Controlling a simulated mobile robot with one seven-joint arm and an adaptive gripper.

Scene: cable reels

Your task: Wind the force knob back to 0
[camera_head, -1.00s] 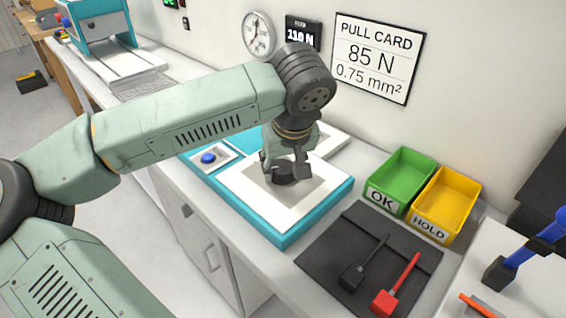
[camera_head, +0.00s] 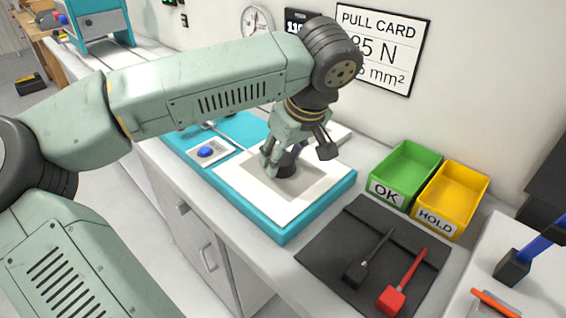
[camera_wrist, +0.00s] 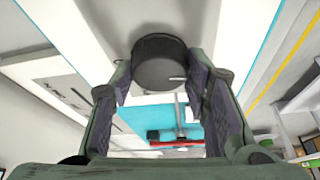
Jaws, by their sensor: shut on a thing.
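The force knob (camera_head: 285,169) is a dark round knob on the white top of the turquoise-edged bench unit (camera_head: 265,228). In the wrist view the knob (camera_wrist: 160,65) sits between my two fingertips, with a short pale mark at its right edge. My gripper (camera_head: 294,160) is low over the unit and shut on the knob; it also shows in the wrist view (camera_wrist: 158,82). The force display (camera_head: 297,20) on the wall is partly hidden by my arm, and only its first digits, like "11", show. The knob's scale cannot be read.
A blue button (camera_head: 205,152) is left of the knob. A green OK bin (camera_head: 404,170) and yellow HOLD bin (camera_head: 451,200) stand at the right. A black mat (camera_head: 335,262) with a black and a red tool lies in front of them. A pull card (camera_head: 400,45) reads newtons.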

